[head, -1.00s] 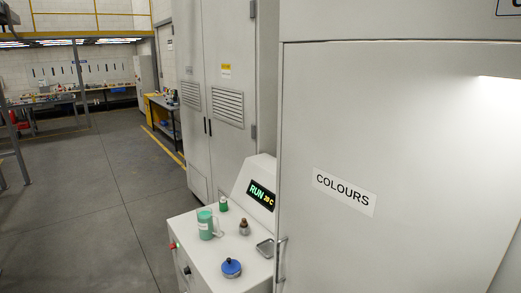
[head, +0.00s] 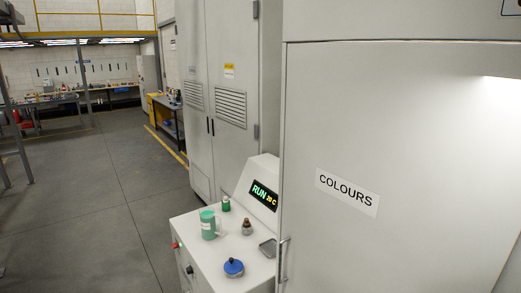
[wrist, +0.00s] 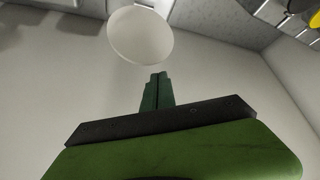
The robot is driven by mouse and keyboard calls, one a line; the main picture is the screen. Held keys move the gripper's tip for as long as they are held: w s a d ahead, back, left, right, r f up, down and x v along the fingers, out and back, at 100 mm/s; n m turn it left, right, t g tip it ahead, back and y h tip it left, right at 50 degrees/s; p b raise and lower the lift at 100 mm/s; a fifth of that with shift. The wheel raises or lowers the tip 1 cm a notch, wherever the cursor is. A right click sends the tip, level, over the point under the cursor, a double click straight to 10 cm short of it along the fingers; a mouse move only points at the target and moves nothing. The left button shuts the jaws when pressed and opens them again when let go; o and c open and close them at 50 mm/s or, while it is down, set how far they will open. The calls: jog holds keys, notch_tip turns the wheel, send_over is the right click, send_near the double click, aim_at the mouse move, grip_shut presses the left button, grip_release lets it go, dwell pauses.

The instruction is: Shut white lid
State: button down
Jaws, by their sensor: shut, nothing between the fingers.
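In the wrist view, a pale, round, off-white disc (wrist: 140,36) is at the top, a little left of centre. It looks like the white lid, but I cannot tell whether it is open or what it is fixed to. My gripper (wrist: 157,78) shows in the wrist view with its green fingers together and nothing between them. Its tips lie just below the disc in the picture, and I see no clear contact. In the head view neither my gripper nor a white lid can be made out.
A grey-white door labelled COLOURS (head: 400,150) fills the right of the head view. Left of it a white bench (head: 205,262) carries a green mug (head: 208,226), a blue-topped pot (head: 233,267), a small brown-topped bottle (head: 247,227) and a metal tray (head: 268,247). Open floor (head: 80,220) lies left.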

jog(key=shift+f, duration=0.15)
notch_tip(320, 180, down, 3)
jog(key=b, duration=0.3)
jog(key=shift+a, duration=0.1)
dwell(0.4)
jog(key=shift+s, duration=0.1)
